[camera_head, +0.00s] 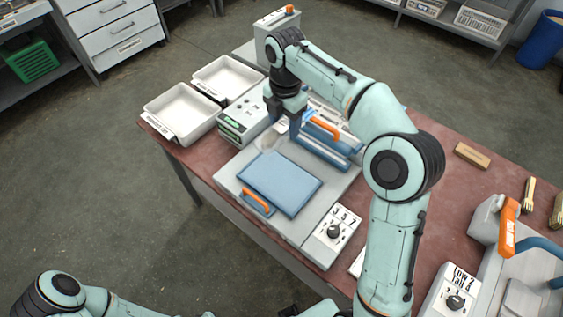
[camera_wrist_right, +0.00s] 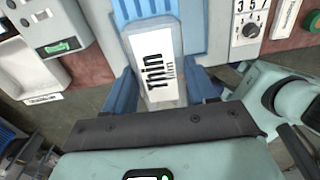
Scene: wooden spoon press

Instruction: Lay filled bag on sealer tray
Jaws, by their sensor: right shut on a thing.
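My right gripper (camera_head: 283,108) is above the far left part of the sealer (camera_head: 229,188), pointing down. In the right wrist view its blue fingers (camera_wrist_right: 160,88) are shut on the bag, which carries a white "Thin film" label (camera_wrist_right: 153,62). In the head view a pale, partly see-through piece of the bag (camera_head: 267,142) shows below the fingers; its contents cannot be made out. The sealer's blue tray (camera_head: 281,182) lies just nearer, with nothing seen on it. My left gripper is out of view; only part of its arm shows at the lower left.
An orange-handled blue bar (camera_head: 325,128) is at the tray's far side. A control box (camera_head: 243,122) and white bins (camera_head: 180,112) stand to the left. A dial panel (camera_head: 333,233) is at the right. Another orange-handled machine (camera_head: 508,225) and a wooden block (camera_head: 472,154) are farther right.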

